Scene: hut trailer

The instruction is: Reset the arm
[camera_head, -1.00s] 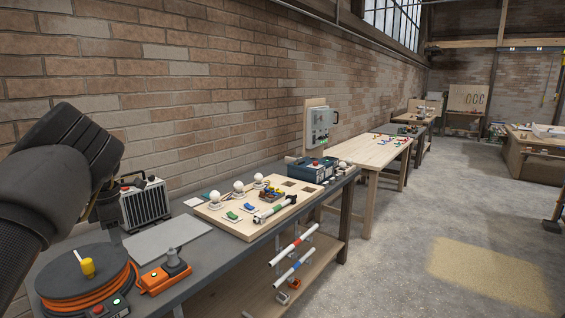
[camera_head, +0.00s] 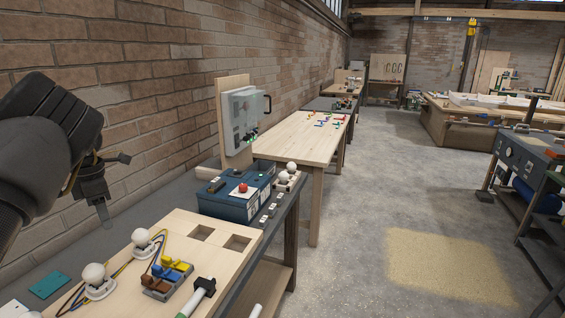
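My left arm comes in from the left edge, dark and bent, with its forearm in front of the brick wall. My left gripper (camera_head: 104,217) hangs down at the end of the wrist, above the workbench's back part. It is small and partly turned from view, so its opening does not show clearly. Nothing is seen held in it. My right arm and gripper are out of view.
Below stands a workbench with a wooden board (camera_head: 196,252) carrying bulbs, wires and colored clips. A blue box (camera_head: 236,196) with a red button and a grey electrical box (camera_head: 242,118) stand behind. Open concrete floor (camera_head: 380,200) lies right.

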